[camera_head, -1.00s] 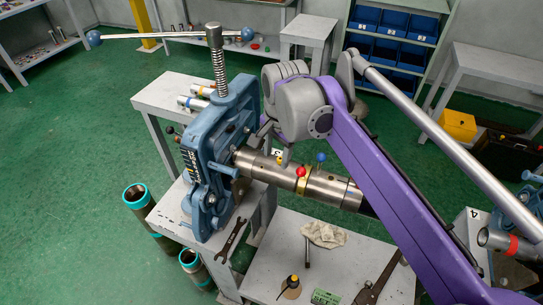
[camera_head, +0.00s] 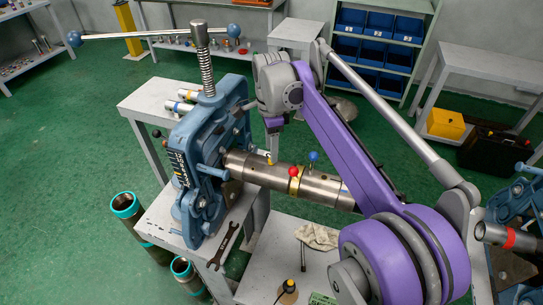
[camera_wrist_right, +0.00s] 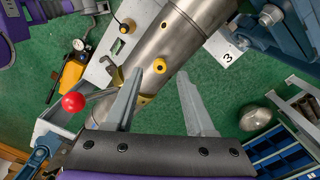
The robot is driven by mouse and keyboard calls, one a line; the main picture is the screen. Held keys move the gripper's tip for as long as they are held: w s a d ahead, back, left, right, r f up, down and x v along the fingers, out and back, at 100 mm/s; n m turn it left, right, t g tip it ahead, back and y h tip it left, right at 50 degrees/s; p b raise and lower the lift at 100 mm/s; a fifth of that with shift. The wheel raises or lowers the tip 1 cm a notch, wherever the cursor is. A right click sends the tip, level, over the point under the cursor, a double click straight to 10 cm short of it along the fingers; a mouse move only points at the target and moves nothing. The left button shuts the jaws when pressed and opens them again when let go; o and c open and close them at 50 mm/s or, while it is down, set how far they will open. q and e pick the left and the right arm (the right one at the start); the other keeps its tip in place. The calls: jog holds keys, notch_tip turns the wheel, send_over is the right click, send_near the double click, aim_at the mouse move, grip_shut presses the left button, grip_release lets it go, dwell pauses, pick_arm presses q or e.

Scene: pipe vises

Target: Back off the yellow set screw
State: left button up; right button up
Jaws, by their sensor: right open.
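The yellow set screw (camera_head: 269,158) sits on top of the steel pipe (camera_head: 325,187) that a blue pipe vise (camera_head: 205,150) holds. In the right wrist view the screw (camera_wrist_right: 160,67) shows as a small yellow head with a dark centre, at the tip of the left-hand finger. My right gripper (camera_wrist_right: 171,71) is open, its fingers pointing at the pipe around the screw; contact cannot be told. In the head view the right gripper (camera_head: 272,150) points down just above the screw. My left gripper is not in view.
A yellow collar (camera_head: 295,182) on the pipe carries a red knob (camera_head: 293,171) and a blue knob (camera_head: 314,156). A wrench (camera_head: 224,245) lies on the bench below. A cloth (camera_head: 318,236) lies to its right.

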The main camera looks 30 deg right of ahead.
jog(key=shift+f, duration=1.6)
grip_shut()
